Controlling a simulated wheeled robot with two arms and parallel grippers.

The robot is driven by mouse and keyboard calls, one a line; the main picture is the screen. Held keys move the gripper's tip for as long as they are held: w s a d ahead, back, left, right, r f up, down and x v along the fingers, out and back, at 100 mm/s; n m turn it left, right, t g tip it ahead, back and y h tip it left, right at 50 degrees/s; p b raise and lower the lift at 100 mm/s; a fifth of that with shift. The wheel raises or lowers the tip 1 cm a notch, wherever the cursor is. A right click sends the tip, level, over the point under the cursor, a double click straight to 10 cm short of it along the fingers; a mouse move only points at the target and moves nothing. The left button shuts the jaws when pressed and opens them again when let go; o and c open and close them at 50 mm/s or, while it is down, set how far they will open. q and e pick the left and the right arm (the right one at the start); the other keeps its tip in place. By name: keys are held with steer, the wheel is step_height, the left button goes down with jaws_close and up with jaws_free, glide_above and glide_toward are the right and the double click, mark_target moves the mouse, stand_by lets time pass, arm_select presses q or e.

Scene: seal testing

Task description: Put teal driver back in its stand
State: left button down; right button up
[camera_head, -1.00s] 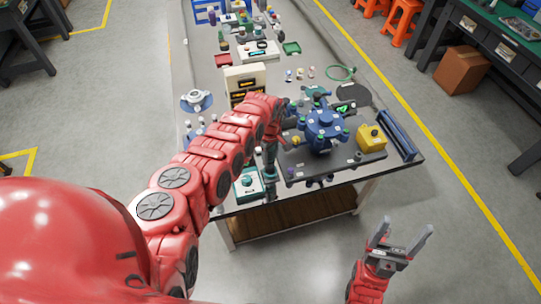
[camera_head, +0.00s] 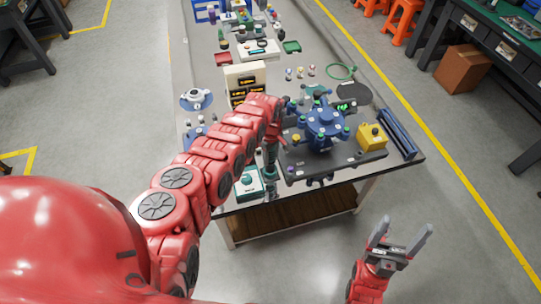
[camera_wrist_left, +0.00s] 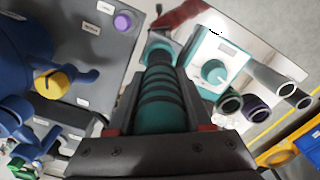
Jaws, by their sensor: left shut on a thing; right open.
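The teal driver (camera_wrist_left: 158,100), with dark ribbed bands, is gripped between the fingers of my left gripper (camera_wrist_left: 160,120). In the head view the driver (camera_head: 269,172) hangs roughly upright below my left gripper (camera_head: 271,140), near the table's front edge. A white and teal box with a round teal knob (camera_wrist_left: 213,68) is just beside the driver; it also shows in the head view (camera_head: 248,183). A teal ring-like part lies at the driver's far end; I cannot tell whether it belongs to a stand. My right gripper (camera_head: 400,243) is open and empty, off the table's front.
A blue round fixture (camera_head: 325,122) stands on a dark plate, with a yellow box (camera_head: 371,138) to its right. A cream display unit (camera_head: 245,80) is behind my left arm. Several dark tubes (camera_wrist_left: 257,109) lie near the knob box. The floor around my right gripper is clear.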

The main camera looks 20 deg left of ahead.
arm_select(q)
steer(key=shift+f, duration=0.15)
stand_by(0.3)
steer(key=shift+a+f+b, duration=0.1)
steer(key=shift+f+b, duration=0.35)
steer(key=shift+b, duration=0.05)
steer(key=shift+f+b, duration=0.65)
steer(key=shift+f, duration=0.15)
stand_by(1.1)
steer(key=shift+c, duration=1.2)
jaws_free()
step_height(320, 180, up, 9)
steer(key=p, duration=0.8)
steer(key=shift+r+p, duration=0.1)
steer(key=shift+p, duration=0.25)
